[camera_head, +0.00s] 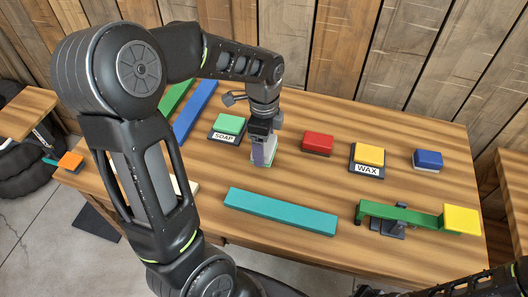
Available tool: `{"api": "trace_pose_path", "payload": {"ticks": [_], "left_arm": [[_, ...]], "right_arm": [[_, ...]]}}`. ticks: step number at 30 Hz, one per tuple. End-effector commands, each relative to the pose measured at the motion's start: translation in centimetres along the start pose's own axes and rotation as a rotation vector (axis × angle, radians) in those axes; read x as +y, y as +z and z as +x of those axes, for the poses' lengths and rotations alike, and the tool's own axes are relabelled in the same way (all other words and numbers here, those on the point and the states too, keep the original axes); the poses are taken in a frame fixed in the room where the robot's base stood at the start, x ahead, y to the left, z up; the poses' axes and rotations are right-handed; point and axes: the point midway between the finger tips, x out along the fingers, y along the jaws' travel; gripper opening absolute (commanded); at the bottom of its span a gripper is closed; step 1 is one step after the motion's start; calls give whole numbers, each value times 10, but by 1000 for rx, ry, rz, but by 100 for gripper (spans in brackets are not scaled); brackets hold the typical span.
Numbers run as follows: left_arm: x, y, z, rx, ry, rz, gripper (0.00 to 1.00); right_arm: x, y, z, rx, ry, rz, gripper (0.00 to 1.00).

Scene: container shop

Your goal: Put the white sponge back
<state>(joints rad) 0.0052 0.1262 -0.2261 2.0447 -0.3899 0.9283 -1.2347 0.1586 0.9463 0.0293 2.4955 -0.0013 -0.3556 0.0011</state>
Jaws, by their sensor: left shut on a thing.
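My left gripper (264,153) points down over the middle of the table (330,180), between the SOAP block and the red block. It is shut on a pale block that looks like the white sponge (271,153), with a greenish lower edge. The fingers hide part of it, and I cannot tell whether it touches the table top. Part of my right arm shows at the lower right edge; its fingers are not seen.
A green block (230,124) sits on a SOAP pad (225,138), a yellow block (370,154) on a WAX pad (367,171). Red (318,143) and blue (428,159) blocks stand nearby. A teal bar (280,212) and a green lever (405,215) with a yellow end lie in front.

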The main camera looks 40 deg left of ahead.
Motion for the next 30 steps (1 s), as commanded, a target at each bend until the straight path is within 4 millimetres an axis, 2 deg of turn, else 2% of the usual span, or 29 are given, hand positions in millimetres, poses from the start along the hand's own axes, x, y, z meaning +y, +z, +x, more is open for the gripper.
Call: {"api": "trace_pose_path", "payload": {"ticks": [8,18,29,30], "left_arm": [[0,0,1,0,-1,0,44],[0,0,37,0,0,1,44],[0,0,42,0,-1,0,44],[0,0,42,0,-1,0,78]], "right_arm": [[0,0,0,0,0,0,0],[0,0,-1,0,0,0,0],[1,0,2,0,0,0,0],[1,0,2,0,0,0,0]]}}
